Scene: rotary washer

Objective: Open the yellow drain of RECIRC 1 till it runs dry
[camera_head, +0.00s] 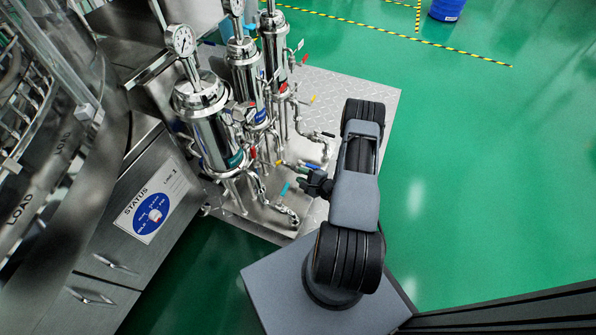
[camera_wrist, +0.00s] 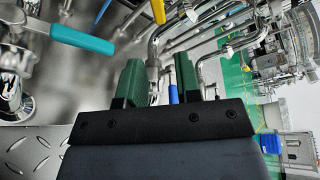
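Three upright steel housings with dial gauges stand left of my arm in the head view: a front one with a teal band (camera_head: 234,160), a middle one with a blue band (camera_head: 260,116) and a rear one with a red band (camera_head: 283,87). No RECIRC 1 label is readable. A yellow handle (camera_head: 279,163) shows low by the front housing; another yellow handle (camera_head: 312,100) is farther back. In the wrist view a yellow handle (camera_wrist: 158,11) is at the top edge, beyond the fingertips. My gripper (camera_wrist: 160,78) is open, its green fingers apart, with no yellow handle between them.
A teal handle (camera_wrist: 82,39) is left of the fingers; it also shows in the head view (camera_head: 284,188). A blue handle (camera_wrist: 173,94) shows through the finger gap. Pipes crowd the diamond-plate skid (camera_head: 350,88). Green floor (camera_head: 480,170) is free to the right.

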